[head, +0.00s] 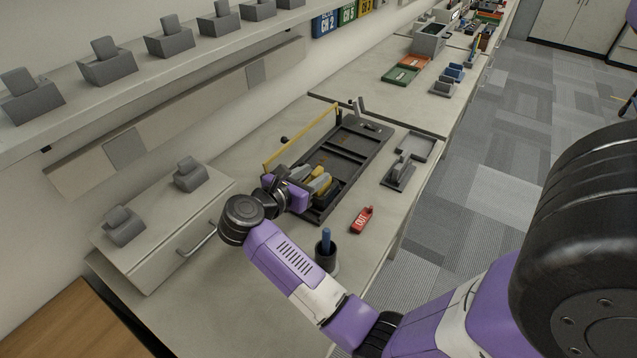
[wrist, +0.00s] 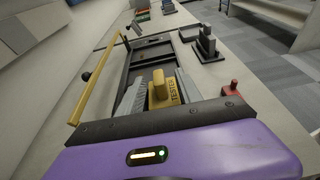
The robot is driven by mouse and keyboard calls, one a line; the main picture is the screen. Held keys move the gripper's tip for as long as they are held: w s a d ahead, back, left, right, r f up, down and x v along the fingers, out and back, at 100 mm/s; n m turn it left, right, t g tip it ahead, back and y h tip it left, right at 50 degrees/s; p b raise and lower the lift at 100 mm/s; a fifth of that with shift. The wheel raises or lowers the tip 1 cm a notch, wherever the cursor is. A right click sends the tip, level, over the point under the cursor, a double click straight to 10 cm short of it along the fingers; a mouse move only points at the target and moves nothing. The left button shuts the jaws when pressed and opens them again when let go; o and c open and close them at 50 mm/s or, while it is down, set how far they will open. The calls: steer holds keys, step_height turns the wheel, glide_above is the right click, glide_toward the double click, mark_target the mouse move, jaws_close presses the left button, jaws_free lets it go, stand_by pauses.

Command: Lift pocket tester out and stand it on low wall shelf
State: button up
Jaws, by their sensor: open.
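The pocket tester (wrist: 159,88) is a yellow block lettered TESTER, sitting in the near part of a dark, divided open case (wrist: 150,52). In the head view, the case (head: 352,145) lies on the bench with my gripper (head: 312,180) at its near end. In the wrist view, the open fingers of my gripper (wrist: 158,98) lie on either side of the tester. Whether they touch it I cannot tell. A wall shelf (head: 150,78) runs along the upper left, carrying several grey cradles.
A yellow bar (head: 300,138) stands along the case's left side. A red OUT tag (head: 361,219), a dark cup (head: 326,256) with a blue item and a grey stand (head: 399,170) are nearby. A drawer unit (head: 165,235) with two grey cradles stands left.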

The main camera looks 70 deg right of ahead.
mark_target(321, 169)
steer(key=p+x, duration=0.1)
steer(key=x, duration=0.4)
steer(key=shift+d+f, duration=0.1)
steer(key=shift+d, duration=0.35)
steer(key=shift+c, duration=0.4)
jaws_close()
